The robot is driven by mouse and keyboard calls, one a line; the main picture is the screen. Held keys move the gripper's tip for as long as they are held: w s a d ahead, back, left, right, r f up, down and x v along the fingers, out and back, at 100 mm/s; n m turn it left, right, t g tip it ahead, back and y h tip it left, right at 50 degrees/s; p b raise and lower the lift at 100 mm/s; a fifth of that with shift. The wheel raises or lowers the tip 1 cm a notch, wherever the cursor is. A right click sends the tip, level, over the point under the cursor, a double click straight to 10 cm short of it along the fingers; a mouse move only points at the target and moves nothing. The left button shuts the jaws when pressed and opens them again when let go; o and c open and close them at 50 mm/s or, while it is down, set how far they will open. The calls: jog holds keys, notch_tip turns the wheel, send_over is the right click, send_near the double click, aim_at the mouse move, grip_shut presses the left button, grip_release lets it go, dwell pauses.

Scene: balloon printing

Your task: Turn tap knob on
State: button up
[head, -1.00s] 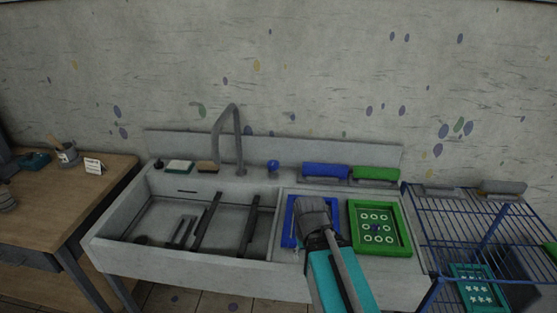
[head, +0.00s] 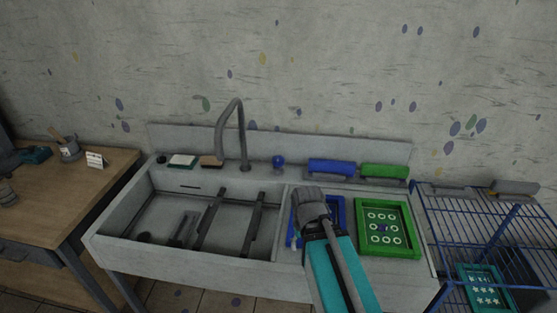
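The grey curved tap (head: 238,130) stands at the back of the sink (head: 125,215), its spout over the basin. A blue round knob (head: 278,162) sits on the back ledge just right of the tap. My gripper (head: 308,194) is in front of the knob and to its right, over the blue frame (head: 337,208), apart from the knob. The gripper is seen from behind, so its fingers are hidden and I cannot tell if it is open. No water shows from the spout.
A blue squeegee (head: 331,167) and a green one (head: 384,170) lie on the back ledge right of the knob. A green frame (head: 418,230) lies right of my gripper. A blue wire rack (head: 480,215) stands at right, a wooden table (head: 60,215) at left.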

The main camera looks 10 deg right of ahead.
aim_at(278, 158)
jog(key=shift+o, duration=1)
jog(key=shift+w+r, duration=0.1)
jog(key=shift+w, duration=0.2)
jog(key=shift+o, duration=0.8)
jog(key=w+r+p, duration=0.4)
jog(key=w, duration=1)
jog(key=w+r+p, duration=0.5)
jog(key=w, duration=1)
jog(key=w+r+p, duration=0.4)
jog(key=w, duration=1.1)
jog(key=shift+w+a+r+m+p, duration=0.15)
jog(key=shift+r+m+p, duration=0.05)
jog(key=shift+m+p, duration=0.15)
jog(key=shift+f, duration=0.15)
notch_tip(278, 158, down, 14)
jog(key=b, duration=1.4)
jog(key=shift+r, duration=0.25)
